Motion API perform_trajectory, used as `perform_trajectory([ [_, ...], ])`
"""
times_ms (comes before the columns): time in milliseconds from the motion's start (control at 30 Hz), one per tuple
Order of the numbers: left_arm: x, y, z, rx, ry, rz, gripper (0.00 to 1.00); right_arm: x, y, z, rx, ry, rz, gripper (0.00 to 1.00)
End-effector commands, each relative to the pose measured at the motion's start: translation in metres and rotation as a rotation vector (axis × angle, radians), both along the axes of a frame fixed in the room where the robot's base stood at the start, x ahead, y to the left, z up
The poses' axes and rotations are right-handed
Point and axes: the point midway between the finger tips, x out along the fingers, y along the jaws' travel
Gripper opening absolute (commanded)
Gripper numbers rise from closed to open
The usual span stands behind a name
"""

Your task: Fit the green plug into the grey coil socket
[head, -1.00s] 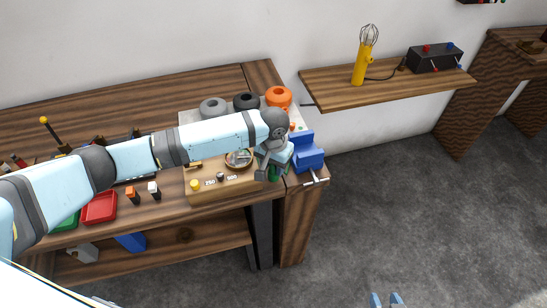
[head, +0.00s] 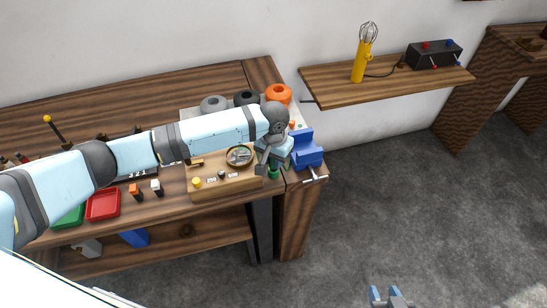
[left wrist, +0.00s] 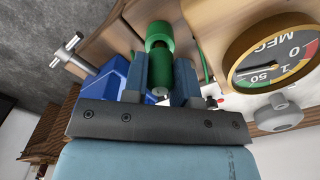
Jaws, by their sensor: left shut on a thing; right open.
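My left gripper (left wrist: 161,62) is shut on the green plug (left wrist: 160,38), with a finger on each side of it in the left wrist view. In the head view my left gripper (head: 274,160) is at the right end of the bench, between the meter box and the blue vise, and a little of the green plug (head: 274,173) shows below it. The grey coil (head: 213,104) stands at the back of the bench, behind my left arm; its socket cannot be made out. My right gripper (head: 390,295) is open and empty at the bottom edge, over the floor.
The blue vise (head: 305,150) is close to the right of the plug. The wooden meter box (head: 225,184) with its round gauge (head: 240,156) is close to the left. A black coil (head: 246,98) and an orange coil (head: 278,95) stand right of the grey one. A red tray (head: 103,204) is at left.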

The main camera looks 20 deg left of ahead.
Motion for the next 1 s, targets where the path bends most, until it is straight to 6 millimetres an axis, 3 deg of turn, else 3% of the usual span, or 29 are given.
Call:
perform_trajectory([
  [500,0.0,0.0,0.028,0.0,0.0,0.0,0.03,0.001,0.0,0.036,0.001,-0.004,-0.001,0.43],
  [867,0.0,0.0,0.028,0.0,0.0,0.0,0.03,0.0,0.0,0.035,0.0,-0.002,-0.001,0.43],
  [1000,0.01,0.0,0.037,0.0,-0.003,0.013,0.03,0.0,0.0,0.035,0.0,0.001,-0.001,0.43],
])
